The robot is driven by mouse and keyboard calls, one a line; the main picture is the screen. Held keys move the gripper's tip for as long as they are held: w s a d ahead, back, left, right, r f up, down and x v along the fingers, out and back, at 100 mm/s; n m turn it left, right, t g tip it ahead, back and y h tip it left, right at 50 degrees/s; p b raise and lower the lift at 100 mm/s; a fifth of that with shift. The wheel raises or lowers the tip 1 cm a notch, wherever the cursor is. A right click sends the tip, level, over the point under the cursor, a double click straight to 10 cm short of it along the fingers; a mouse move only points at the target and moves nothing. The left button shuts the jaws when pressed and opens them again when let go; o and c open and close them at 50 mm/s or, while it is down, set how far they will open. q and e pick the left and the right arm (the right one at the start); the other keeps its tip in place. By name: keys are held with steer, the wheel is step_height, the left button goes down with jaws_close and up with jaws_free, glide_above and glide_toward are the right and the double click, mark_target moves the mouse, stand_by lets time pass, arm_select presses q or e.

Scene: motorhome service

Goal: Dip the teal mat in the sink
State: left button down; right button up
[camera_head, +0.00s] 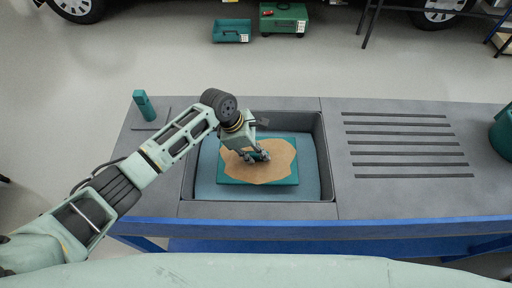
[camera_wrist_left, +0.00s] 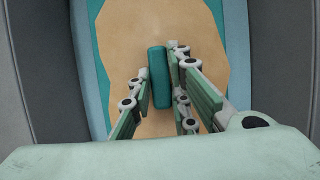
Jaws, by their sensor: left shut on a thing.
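The teal mat (camera_head: 293,181) is flat, with a large irregular tan patch (camera_head: 270,172) on its top. It is over the blue water (camera_head: 310,185) within the sink (camera_head: 188,170); I cannot tell whether it touches the water. In the left wrist view the mat (camera_wrist_left: 101,75) shows a raised teal handle (camera_wrist_left: 158,62) in its middle. My left gripper (camera_head: 258,157) reaches down into the sink from above, its fingers (camera_wrist_left: 160,85) shut on this handle. The gripper hides part of the patch and most of the handle in the head view. My right gripper is not in view.
A grooved drainboard (camera_head: 405,145) lies right of the sink. A teal upright object (camera_head: 144,104) stands at the counter's back left, and a dark teal round container (camera_head: 503,133) at the right edge. A teal tray (camera_head: 231,31) and a green box (camera_head: 284,19) are on the floor behind.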

mark_target(256, 163)
arm_select(q)
steer(key=shift+f+b, duration=1.45)
steer(key=shift+f, duration=2.2)
steer(key=shift+r, duration=0.1)
step_height(256, 163, up, 6)
steer(key=p, duration=0.7)
steer(key=shift+r+p, duration=0.2)
steer(key=shift+p, duration=0.2)
step_height(256, 163, up, 10)
steer(key=p, duration=1.1)
steer(key=shift+p, duration=0.35)
